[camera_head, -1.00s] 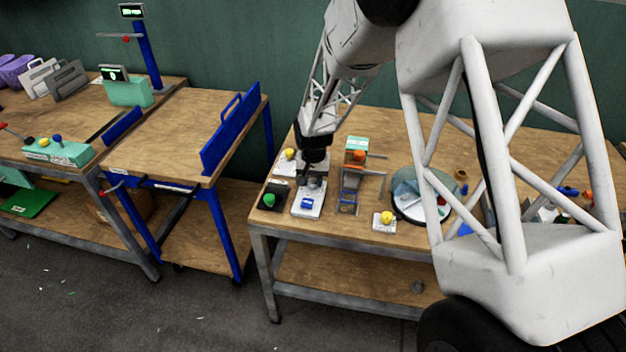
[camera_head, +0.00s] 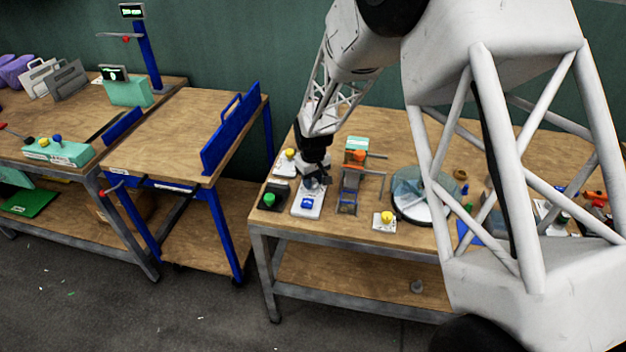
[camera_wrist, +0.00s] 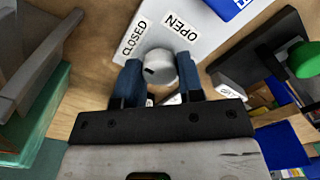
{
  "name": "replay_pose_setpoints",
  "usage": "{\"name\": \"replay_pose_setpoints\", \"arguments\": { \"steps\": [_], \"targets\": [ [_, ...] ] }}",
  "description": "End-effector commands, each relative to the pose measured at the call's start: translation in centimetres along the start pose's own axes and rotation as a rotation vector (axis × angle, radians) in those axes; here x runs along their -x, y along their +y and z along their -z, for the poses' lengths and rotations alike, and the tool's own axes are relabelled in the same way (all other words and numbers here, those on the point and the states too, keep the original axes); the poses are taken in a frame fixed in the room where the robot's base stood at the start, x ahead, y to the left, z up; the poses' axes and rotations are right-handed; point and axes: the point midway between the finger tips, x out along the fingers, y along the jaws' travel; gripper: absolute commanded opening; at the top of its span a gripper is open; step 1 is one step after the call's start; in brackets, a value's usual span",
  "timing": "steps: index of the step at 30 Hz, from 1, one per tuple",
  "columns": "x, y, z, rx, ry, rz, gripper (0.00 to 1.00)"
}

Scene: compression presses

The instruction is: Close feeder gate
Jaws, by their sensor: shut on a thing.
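A white panel (camera_wrist: 150,22) with the printed words CLOSED and OPEN carries a round pale grey knob (camera_wrist: 161,65). The knob has a dark mark on its left side. My gripper (camera_wrist: 159,84) has its blue fingers on both sides of the knob and is shut on it. In the head view, my gripper (camera_head: 316,184) is down at the far end of the white panel (camera_head: 306,210), which has a blue part near its front end. The gripper hides the knob there. I cannot tell which thing is the feeder gate.
A black box with a green button (camera_head: 269,200) stands left of the panel. A grey frame with an orange part (camera_head: 358,157) stands close on the right. A yellow-button box (camera_head: 386,219) and a round clear-covered dish (camera_head: 412,197) are farther right.

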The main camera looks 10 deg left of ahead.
Motion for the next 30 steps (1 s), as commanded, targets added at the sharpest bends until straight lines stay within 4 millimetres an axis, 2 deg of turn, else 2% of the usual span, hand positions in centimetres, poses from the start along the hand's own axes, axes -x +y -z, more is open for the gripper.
{"name": "replay_pose_setpoints", "arguments": {
  "steps": [12, 13, 18, 30],
  "targets": [
    [0.01, 0.0, -0.01, 0.009, 0.0, 0.0, 0.11],
    [0.01, 0.0, -0.01, 0.009, 0.0, 0.0, 0.38],
    [0.01, 0.0, 0.0, 0.009, 0.0, 0.0, 0.6],
    [0.46, 0.01, 0.02, 0.008, 0.001, 0.0, 0.6]
  ]
}}
